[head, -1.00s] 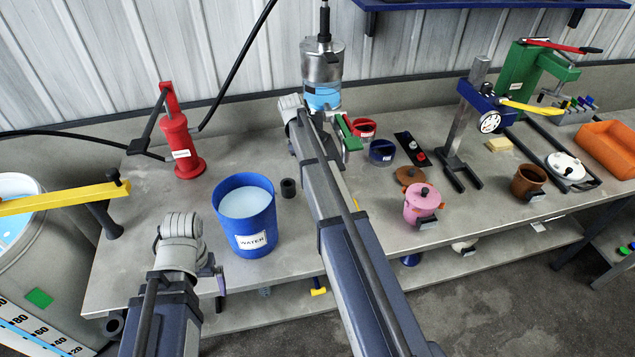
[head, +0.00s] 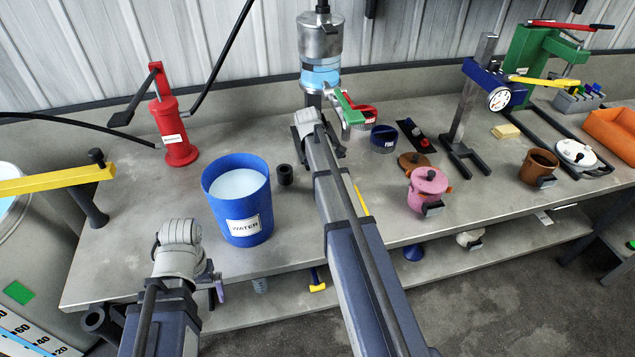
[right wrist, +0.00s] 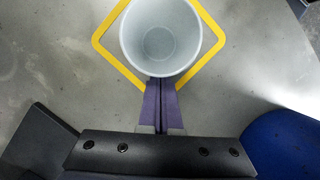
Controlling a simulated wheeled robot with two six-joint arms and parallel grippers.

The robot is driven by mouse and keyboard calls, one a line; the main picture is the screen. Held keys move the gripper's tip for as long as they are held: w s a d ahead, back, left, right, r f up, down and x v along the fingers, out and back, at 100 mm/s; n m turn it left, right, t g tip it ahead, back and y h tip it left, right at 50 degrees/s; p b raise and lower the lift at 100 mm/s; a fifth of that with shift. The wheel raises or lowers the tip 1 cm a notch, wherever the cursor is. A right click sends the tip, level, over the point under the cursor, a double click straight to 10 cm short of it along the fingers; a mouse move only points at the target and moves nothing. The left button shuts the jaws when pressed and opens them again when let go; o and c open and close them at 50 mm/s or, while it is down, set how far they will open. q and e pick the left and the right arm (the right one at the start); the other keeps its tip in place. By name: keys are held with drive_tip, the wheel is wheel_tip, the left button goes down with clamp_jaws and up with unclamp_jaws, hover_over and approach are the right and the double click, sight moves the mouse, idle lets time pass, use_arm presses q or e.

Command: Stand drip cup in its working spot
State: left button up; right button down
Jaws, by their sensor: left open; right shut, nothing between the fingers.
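A pale grey cup (right wrist: 160,42), seen from above in the right wrist view, stands upright and empty inside a yellow diamond outline (right wrist: 107,22) on the bench. My right gripper (right wrist: 161,84) is shut and empty, with its purple fingertips right at the cup's near side; I cannot tell if they touch it. In the head view my right arm hides the cup and most of the outline. The steel and glass disperser column (head: 320,48) rises behind my right wrist. My left gripper (head: 217,287) is open and empty in front of the bench's near edge.
A blue water bucket (head: 238,202) stands left of my right arm, with a small dark cylinder (head: 285,175) beside it. A red pump (head: 174,132) is farther left. Right are a blue ring (head: 384,138), a pink pot (head: 428,188) and a gauge stand (head: 463,130).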

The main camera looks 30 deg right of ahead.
drive_tip(key=shift+s+d, duration=0.1)
drive_tip(key=shift+s, duration=0.05)
drive_tip(key=shift+s+d, duration=0.2)
drive_tip(key=shift+s, duration=0.25)
drive_tip(key=shift+s+d, duration=0.2)
drive_tip(key=shift+s, duration=0.25)
drive_tip(key=shift+w, duration=0.1)
drive_tip(key=shift+w+a, duration=0.2)
drive_tip(key=shift+w, duration=0.25)
drive_tip(key=w, duration=0.1)
drive_tip(key=w+a, duration=0.1)
drive_tip(key=w, duration=0.1)
drive_tip(key=shift+w+a+r, duration=0.1)
drive_tip(key=shift+w+a, duration=0.05)
drive_tip(key=shift+a, duration=0.1)
drive_tip(key=p+v, duration=0.9)
drive_tip(key=shift+r+p, duration=0.3)
drive_tip(key=shift+r, duration=0.1)
drive_tip(key=shift+s, duration=0.2)
